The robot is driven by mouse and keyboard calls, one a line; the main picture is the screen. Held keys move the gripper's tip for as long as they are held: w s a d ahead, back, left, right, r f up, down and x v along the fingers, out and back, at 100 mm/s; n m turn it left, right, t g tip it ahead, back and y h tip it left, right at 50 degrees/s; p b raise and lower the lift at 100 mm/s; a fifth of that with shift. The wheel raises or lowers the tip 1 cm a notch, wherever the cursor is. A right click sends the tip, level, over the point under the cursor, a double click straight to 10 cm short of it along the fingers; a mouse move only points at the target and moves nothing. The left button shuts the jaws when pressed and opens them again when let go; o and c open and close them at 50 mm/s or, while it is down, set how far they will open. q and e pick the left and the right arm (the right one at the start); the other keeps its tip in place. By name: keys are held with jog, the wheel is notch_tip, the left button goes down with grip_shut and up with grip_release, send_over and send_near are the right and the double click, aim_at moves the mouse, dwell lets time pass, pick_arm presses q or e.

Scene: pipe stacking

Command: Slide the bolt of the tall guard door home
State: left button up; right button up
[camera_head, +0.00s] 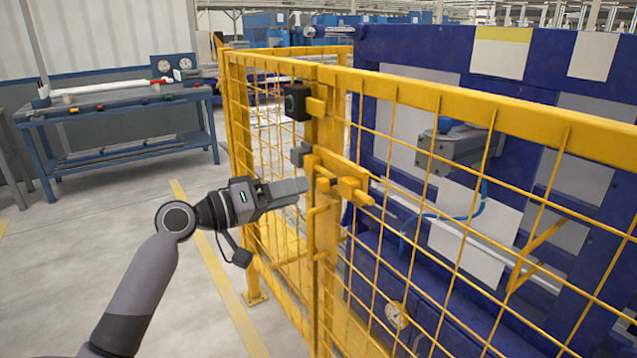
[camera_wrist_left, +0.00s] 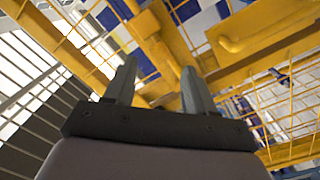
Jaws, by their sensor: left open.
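The yellow mesh guard door and fence (camera_head: 440,96) meet at a tall post in the middle of the head view. A yellow bolt assembly (camera_head: 350,188) sits at mid-height on this post, with a short bar sticking out toward the right. A yellow pull handle (camera_head: 318,232) is below it. My left gripper (camera_head: 305,186) is just left of the bolt assembly, pointing at it. In the left wrist view my left gripper (camera_wrist_left: 158,70) has its two fingers apart, with yellow metal beyond and between them. Whether the fingers touch the bolt I cannot tell. My right gripper is not in view.
A black box (camera_head: 297,101) is fixed near the top of the post. Behind the mesh stands a blue machine (camera_head: 400,45) with a gauge (camera_head: 397,315). A blue workbench (camera_head: 120,100) stands at the left. The floor between bench and fence is clear.

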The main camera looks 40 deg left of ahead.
aim_at(318, 186)
pick_arm(q)
jog(key=shift+p+x, duration=0.7)
jog(key=shift+x, duration=2.7)
jog(key=shift+s+d, duration=0.1)
